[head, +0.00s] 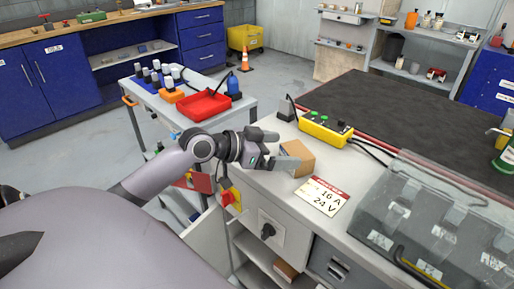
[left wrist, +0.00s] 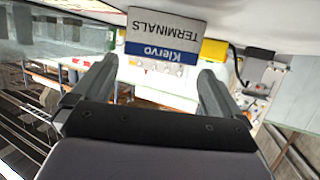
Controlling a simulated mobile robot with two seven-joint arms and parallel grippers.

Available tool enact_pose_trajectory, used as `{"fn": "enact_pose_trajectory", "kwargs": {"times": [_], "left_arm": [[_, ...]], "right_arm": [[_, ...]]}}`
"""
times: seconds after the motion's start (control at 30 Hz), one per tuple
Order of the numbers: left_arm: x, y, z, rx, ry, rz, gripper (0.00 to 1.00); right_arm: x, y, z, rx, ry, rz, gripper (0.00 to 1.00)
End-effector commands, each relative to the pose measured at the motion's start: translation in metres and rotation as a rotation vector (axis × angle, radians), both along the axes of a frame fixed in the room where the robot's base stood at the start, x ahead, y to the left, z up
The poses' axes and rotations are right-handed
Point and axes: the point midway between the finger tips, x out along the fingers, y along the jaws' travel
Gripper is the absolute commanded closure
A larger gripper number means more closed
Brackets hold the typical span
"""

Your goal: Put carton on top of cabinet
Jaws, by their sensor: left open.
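The brown carton (head: 299,155) stands upright on the pale top of the cabinet (head: 262,182), near its front edge. In the left wrist view, which is upside down, a box face with a white and blue "Klervo TERMINALS" label (left wrist: 165,37) shows just beyond my fingers; it appears to be the carton. My left gripper (head: 286,149) is open beside the carton's left side. The carton lies at the fingertips, and I cannot tell whether they touch it. In the left wrist view both fingers of this gripper (left wrist: 158,72) are spread with nothing clamped. My right gripper is out of view.
A clear-lidded grey case (head: 430,220) fills the right. Another brown box (head: 285,270) lies on a lower shelf. A trolley with a red tray (head: 204,105) stands left.

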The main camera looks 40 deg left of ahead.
Motion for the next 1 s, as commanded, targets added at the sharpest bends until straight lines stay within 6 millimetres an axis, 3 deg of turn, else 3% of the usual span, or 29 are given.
{"fn": "enact_pose_trajectory", "kwargs": {"times": [0.2,0.43,1.0], "left_arm": [[-0.028,0.013,0.01,0.003,0.001,-0.001,0.0],[-0.047,0.023,0.018,0.0,0.001,0.0,0.0],[-0.055,0.027,0.023,0.001,-0.002,-0.002,0.0]], "right_arm": [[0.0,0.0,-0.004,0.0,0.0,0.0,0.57],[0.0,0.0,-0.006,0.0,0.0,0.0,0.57],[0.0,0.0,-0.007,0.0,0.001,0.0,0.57]]}}
